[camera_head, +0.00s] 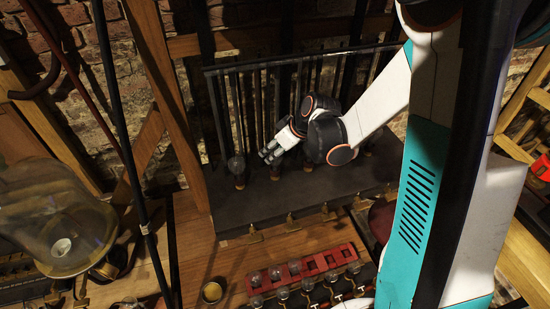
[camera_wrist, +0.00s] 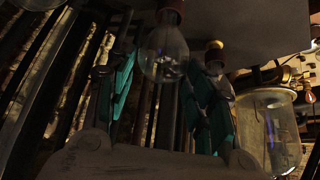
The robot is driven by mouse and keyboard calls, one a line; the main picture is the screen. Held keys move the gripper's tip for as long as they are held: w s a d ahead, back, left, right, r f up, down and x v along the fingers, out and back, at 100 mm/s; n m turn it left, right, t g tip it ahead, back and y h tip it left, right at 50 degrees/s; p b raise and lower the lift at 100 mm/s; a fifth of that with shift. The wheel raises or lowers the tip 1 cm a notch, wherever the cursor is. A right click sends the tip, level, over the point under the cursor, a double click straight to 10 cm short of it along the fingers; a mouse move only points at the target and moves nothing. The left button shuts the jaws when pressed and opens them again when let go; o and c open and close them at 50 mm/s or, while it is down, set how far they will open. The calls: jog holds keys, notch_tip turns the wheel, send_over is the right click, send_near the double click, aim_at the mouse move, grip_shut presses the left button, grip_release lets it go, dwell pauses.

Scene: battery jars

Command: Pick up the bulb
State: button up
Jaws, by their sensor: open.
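In the wrist view, a clear glass bulb (camera_wrist: 163,52) hangs into the picture from a reddish base at the top edge, between the two teal fingers of my gripper (camera_wrist: 160,78). The fingers stand apart with a gap around the glass, and I see no grip on it. In the head view, my gripper (camera_head: 270,153) is low over the dark platform (camera_head: 262,210). A clear bulb (camera_head: 236,165) stands upright on a wooden base to its left. A wooden base (camera_head: 276,173) is just below the fingers; whatever is above it is mostly hidden by the gripper.
Dark vertical bars (camera_head: 225,110) stand behind the platform. A red tray (camera_head: 303,266) with several bulbs lies on the wooden bench in front. A large glass jar (camera_head: 50,215) is at the left; a glass jar (camera_wrist: 270,130) also shows at right in the wrist view.

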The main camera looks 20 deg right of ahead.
jog(key=shift+c, duration=0.4)
jog(key=c, duration=0.4)
jog(key=shift+r, duration=0.1)
